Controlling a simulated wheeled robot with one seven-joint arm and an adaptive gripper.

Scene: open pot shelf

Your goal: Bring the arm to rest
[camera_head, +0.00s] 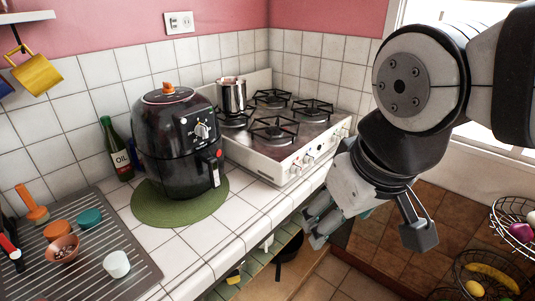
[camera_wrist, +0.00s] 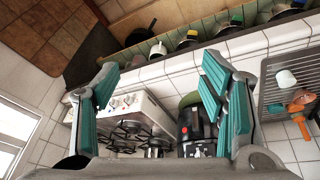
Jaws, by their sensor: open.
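My gripper (camera_head: 366,224) hangs at the right of the head view, in front of the counter edge and the stove. Its fingers point down and are apart, with nothing between them. In the wrist view the two teal-padded fingers (camera_wrist: 160,80) stand wide open, with the white counter edge and the stove showing between and beyond them. My arm reaches in from the upper right of the head view. No contact between the gripper and any object is visible.
The gas stove (camera_head: 290,150) carries a metal pot (camera_head: 232,96). A black air fryer (camera_head: 178,145) stands on a green mat (camera_head: 150,212). Pots sit on the open shelf (camera_wrist: 128,55) below the counter. Wire fruit baskets (camera_head: 490,272) stand at right. Open floor shows below my gripper.

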